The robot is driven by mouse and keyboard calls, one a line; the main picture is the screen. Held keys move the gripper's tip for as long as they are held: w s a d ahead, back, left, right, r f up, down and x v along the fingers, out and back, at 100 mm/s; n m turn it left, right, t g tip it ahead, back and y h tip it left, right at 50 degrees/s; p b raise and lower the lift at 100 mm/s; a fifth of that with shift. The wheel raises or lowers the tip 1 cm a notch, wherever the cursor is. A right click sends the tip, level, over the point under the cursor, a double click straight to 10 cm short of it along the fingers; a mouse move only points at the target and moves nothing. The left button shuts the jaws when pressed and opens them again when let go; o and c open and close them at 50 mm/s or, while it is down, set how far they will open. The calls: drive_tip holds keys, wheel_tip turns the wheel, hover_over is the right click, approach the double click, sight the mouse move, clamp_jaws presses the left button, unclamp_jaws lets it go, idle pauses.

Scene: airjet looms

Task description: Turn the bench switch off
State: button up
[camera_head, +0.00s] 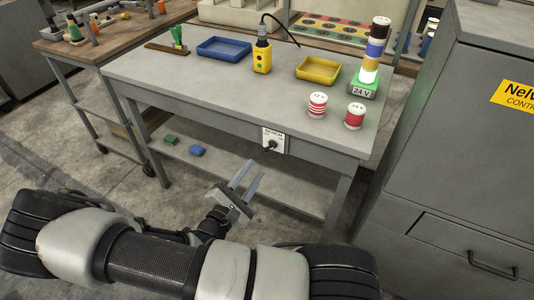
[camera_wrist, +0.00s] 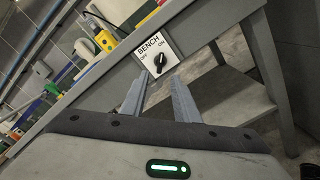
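The bench switch is a white plate (camera_head: 273,140) on the front edge of the grey bench, with a black rotary knob (camera_head: 271,146). In the wrist view the plate (camera_wrist: 153,48) reads BENCH, with OFF to the left and ON to the right above the knob (camera_wrist: 160,63). I cannot tell for sure which mark the knob points to. My gripper (camera_head: 249,176) is open and empty, below and a little left of the switch in the head view. In the wrist view its two fingers (camera_wrist: 160,78) point towards the knob, which shows between and beyond the tips, apparently not touched.
On the bench (camera_head: 200,80) stand a blue tray (camera_head: 224,49), a yellow tray (camera_head: 318,70), a yellow control box (camera_head: 262,56), a stack light (camera_head: 372,60) and two red-white spools (camera_head: 355,116). A lower shelf (camera_head: 230,168) lies beneath. A grey cabinet (camera_head: 450,150) stands right.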

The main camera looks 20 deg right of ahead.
sight(269, 150)
drive_tip(key=b+x, duration=0.1)
drive_tip(key=x, duration=0.9)
drive_tip(key=shift+c, duration=0.3)
clamp_jaws()
